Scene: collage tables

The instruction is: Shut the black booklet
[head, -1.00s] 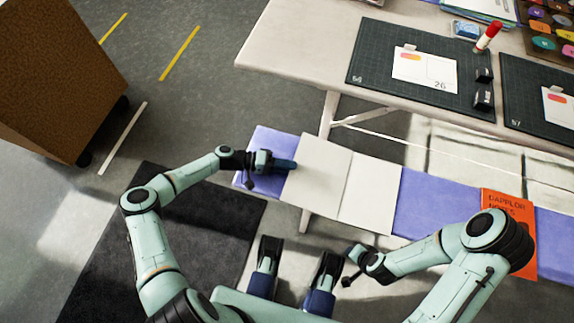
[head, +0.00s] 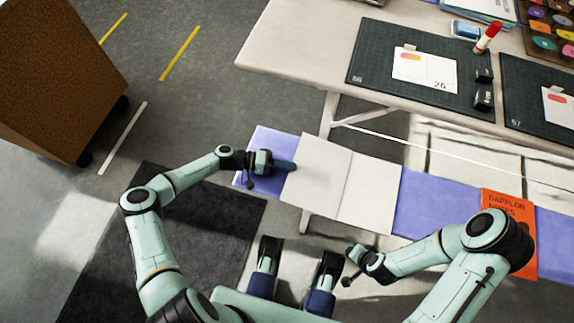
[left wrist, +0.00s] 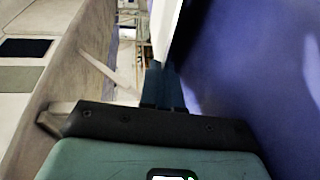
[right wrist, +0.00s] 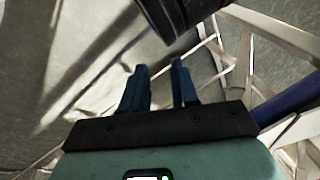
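The black booklet (head: 369,190) lies open and flat on a purple-topped bench, its two pale inner pages facing up and its fold running between them. Its black outside is hidden. My left gripper (head: 285,165) is low over the bench at the booklet's left edge, pointing right. In the left wrist view its blue fingers (left wrist: 163,85) are close together, with the pale page edge (left wrist: 167,25) at their tips. I cannot tell whether the edge is between them. My right gripper (right wrist: 160,85) is empty and open, off the front of the bench.
The bench's purple top (head: 425,205) is bare right of the booklet, up to an orange notebook (head: 510,208). A higher pale table (head: 300,45) stands behind, bearing dark mats (head: 375,65), a red-capped glue stick (head: 488,37) and cards. A brown box (head: 55,80) stands left.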

